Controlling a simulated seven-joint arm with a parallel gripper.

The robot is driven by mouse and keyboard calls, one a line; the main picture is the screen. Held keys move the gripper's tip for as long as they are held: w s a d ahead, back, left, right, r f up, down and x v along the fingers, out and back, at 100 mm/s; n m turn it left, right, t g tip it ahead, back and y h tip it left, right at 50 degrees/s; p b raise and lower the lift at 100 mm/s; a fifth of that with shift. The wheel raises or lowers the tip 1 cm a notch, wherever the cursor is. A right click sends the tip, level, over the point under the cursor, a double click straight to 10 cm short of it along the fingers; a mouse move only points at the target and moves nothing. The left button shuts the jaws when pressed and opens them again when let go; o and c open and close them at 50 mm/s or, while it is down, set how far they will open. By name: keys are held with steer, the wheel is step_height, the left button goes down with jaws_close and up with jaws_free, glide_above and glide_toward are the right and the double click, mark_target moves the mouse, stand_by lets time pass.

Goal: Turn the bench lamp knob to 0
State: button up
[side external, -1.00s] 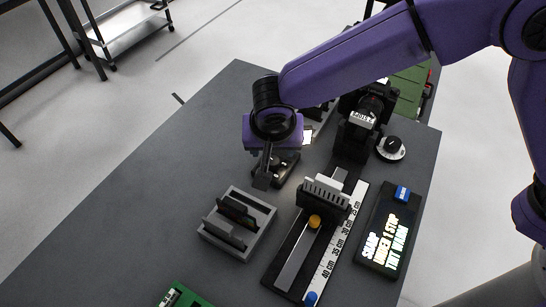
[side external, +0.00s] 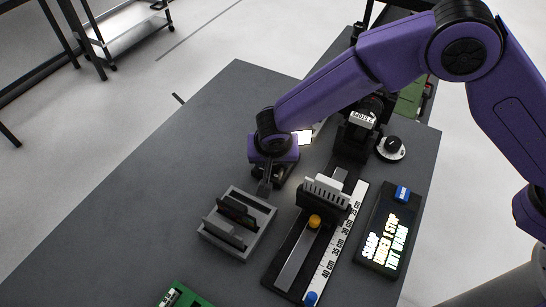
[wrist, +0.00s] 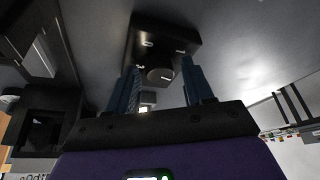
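A small black box (wrist: 165,35) with a round dark knob (wrist: 159,74) on it shows in the wrist view. The knob lies between my gripper's two fingers (wrist: 163,88), with a gap visible on each side; its pointer and marks are not readable. In the side external view my gripper (side external: 266,188) is low over the table and largely hides this box (side external: 286,173). A second black knob on a white dial (side external: 391,147) stands at the table's right side, away from my gripper. I cannot tell from markings which knob belongs to the lamp.
A grey slotted holder (side external: 238,224) stands just in front of my gripper. To the right are a black rail with a ruler (side external: 325,262) and a black sign panel (side external: 388,235). A black camera-like device (side external: 360,130) stands behind. The table's left side is clear.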

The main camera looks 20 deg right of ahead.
steer(key=c, duration=0.7)
steer(key=shift+d+n+y, duration=0.15)
steer(key=shift+n+y, duration=0.75)
steer(key=shift+n, duration=1.5)
steer(key=shift+c, duration=0.2)
steer(key=o, duration=1)
steer(key=shift+o, duration=0.2)
steer(key=shift+m, duration=0.3)
steer(key=m, duration=0.1)
steer(key=m+h, duration=0.1)
steer(key=m, duration=0.2)
steer(key=shift+a+h, duration=0.25)
steer(key=shift+h, duration=0.15)
steer(key=v, duration=1.7)
steer(key=shift+r, duration=0.2)
